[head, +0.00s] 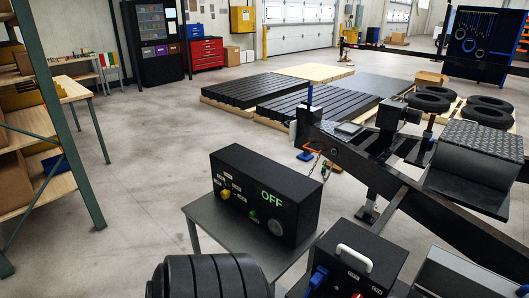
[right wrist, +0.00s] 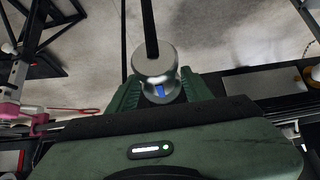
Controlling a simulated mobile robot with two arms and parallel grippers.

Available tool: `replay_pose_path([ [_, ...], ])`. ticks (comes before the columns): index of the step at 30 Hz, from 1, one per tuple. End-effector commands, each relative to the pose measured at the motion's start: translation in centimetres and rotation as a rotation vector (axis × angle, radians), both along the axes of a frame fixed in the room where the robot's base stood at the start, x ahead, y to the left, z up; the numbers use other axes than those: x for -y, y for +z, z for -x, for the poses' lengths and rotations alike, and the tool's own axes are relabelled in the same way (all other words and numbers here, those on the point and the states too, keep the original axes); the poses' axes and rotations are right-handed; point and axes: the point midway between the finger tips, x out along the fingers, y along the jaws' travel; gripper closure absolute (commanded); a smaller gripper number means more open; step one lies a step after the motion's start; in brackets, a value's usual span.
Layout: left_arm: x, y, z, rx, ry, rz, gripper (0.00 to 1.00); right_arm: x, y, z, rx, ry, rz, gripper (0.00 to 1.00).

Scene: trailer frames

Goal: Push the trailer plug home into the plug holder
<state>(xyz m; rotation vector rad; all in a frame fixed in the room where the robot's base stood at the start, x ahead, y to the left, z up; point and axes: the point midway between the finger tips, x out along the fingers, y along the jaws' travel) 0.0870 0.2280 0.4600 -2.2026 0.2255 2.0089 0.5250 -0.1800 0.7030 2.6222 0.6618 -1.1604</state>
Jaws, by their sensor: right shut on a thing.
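In the right wrist view, my right gripper (right wrist: 158,88) has its green fingers closed on a silver, round metal plug (right wrist: 153,62). A blue mark shows on the plug's near side, between the fingers. A black cable runs from the plug toward the top of the view. I cannot make out the plug holder in either view. The dark trailer frame (head: 370,165) stands on the right of the head view. Neither gripper shows in the head view, and my left gripper is not in view at all.
A black control box (head: 262,190) reading OFF stands on a grey table (head: 215,240). A black box with a white handle (head: 354,258) is at its right. In the wrist view, a pink and grey item (right wrist: 40,112) lies at left. The floor at left is clear.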

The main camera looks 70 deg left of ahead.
Motion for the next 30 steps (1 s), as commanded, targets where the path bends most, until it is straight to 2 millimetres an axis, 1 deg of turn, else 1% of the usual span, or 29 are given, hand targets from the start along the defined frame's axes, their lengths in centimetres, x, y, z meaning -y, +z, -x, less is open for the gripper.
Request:
replay_pose_path([
  [1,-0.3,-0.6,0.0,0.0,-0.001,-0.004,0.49,-0.1,-0.6,0.0,0.001,-0.001,-0.002,0.95],
  [8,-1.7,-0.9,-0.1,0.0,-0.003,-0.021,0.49,-0.2,-1.1,0.0,0.002,-0.003,0.0,0.95],
  [12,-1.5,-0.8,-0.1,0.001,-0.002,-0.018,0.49,-0.2,-1.1,0.0,0.002,-0.003,0.0,0.95],
  [17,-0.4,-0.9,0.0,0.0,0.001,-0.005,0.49,-0.2,-1.1,-0.1,0.003,-0.003,-0.001,0.95],
  [20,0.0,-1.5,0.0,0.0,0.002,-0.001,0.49,-0.7,-1.2,-0.9,0.004,-0.001,-0.002,0.95],
  [27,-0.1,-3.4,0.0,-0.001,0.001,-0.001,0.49,-2.3,-1.4,-4.0,0.002,-0.001,-0.002,0.95],
  [30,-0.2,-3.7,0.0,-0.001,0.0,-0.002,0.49,-2.7,-1.2,-4.7,0.002,-0.001,0.0,0.95],
])
